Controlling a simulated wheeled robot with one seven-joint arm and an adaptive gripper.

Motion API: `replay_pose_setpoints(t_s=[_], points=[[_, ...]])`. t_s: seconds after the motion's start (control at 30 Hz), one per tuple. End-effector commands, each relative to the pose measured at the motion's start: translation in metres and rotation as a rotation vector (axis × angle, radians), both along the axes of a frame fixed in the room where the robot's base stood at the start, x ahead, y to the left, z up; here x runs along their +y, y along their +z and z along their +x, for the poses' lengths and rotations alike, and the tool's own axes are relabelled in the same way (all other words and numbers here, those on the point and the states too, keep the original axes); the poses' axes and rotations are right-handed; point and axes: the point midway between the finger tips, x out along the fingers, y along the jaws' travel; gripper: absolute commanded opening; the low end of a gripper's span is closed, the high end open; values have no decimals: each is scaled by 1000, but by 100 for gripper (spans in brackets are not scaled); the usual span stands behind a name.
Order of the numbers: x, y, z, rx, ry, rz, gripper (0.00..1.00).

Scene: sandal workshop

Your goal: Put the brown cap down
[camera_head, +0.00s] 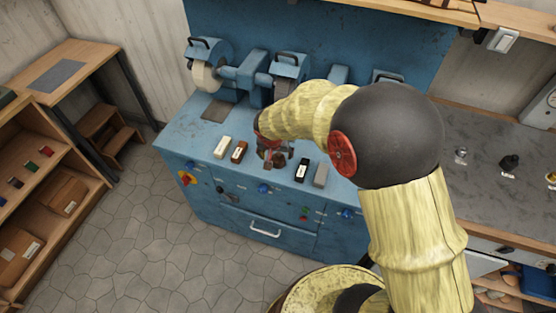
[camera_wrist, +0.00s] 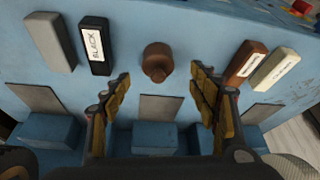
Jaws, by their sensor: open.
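The brown cap (camera_wrist: 157,55), a small rounded piece with a knob-like end, is on the blue bench top in the wrist view. It is apart from the blocks on either side. My gripper (camera_wrist: 161,76) is open, its two padded fingers spread to the left and right, and the cap shows in line with the gap between them. I see no finger touching the cap. In the head view my gripper (camera_head: 275,156) is low over the front of the blue bench (camera_head: 200,132), and I cannot clearly make out the cap there.
A cream block (camera_head: 222,147) and a brown block (camera_head: 239,152) lie left of my gripper. A black block (camera_head: 302,170) and a grey block (camera_head: 320,174) lie right of it. Blue grinding machines (camera_head: 245,75) stand behind. A wooden shelf (camera_head: 50,190) is at far left.

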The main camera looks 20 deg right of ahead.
Motion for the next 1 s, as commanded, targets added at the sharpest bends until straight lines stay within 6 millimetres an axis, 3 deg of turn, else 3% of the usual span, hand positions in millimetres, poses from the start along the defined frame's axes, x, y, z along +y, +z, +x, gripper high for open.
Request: replay_pose_setpoints(t_s=[0.43,0.7,1.0], points=[[-11,-47,18,1,0,0,60],[-12,-48,20,-1,1,0,60],[-12,-48,20,-1,1,0,43]])
